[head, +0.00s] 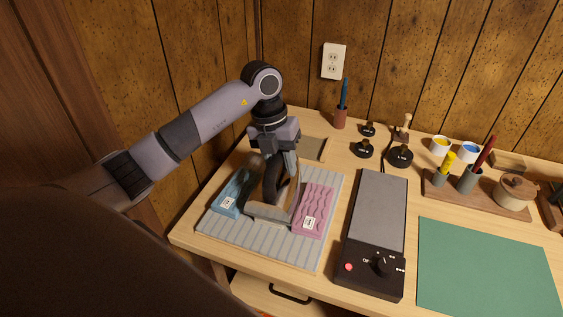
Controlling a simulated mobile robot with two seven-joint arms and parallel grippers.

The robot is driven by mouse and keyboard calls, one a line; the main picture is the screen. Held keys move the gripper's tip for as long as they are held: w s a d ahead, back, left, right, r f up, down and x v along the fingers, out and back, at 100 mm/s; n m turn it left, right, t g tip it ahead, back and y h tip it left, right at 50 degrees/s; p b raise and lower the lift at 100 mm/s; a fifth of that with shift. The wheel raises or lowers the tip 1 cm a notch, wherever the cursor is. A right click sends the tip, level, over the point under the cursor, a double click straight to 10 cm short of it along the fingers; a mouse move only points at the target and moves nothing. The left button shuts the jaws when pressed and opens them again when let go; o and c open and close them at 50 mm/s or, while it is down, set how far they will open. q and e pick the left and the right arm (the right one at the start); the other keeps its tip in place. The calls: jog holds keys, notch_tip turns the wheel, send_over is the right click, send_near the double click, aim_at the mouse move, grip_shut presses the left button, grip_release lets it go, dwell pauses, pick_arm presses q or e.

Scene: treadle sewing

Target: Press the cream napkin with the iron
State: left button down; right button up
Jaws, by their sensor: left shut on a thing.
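My left gripper (276,158) points down over the grey ribbed mat (262,243) and is shut on the dark handle of the iron (268,213). The iron's pale grey base is low over the middle of the mat, between a wrinkled blue cloth (228,194) on the left and a wrinkled pink cloth (314,208) on the right. Both cloths carry small white labels. I cannot make out the cream napkin; the iron and gripper hide the mat's middle. Whether the base touches anything is unclear. My right gripper is not in view.
A dark flat-topped unit (376,217) with a red light and knob stands right of the mat. A green mat (487,268) lies clear at the right. Small black-based tools, paint pots (470,151) and a wooden rack (438,195) stand behind. A wall closes the back.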

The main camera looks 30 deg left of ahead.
pick_arm(q)
jog(key=shift+f+b, duration=0.4)
jog(key=shift+f, duration=0.05)
dwell(0.6)
jog(key=shift+s+f, duration=0.15)
jog(key=shift+f, duration=0.05)
dwell(2.2)
jog(key=shift+r, duration=0.15)
dwell(1.6)
jog(key=r+p, duration=0.6)
jog(key=r, duration=0.2)
jog(key=shift+w+r+p, duration=0.15)
jog(key=shift+w+p, duration=0.05)
jog(key=shift+p, duration=0.15)
dwell(0.4)
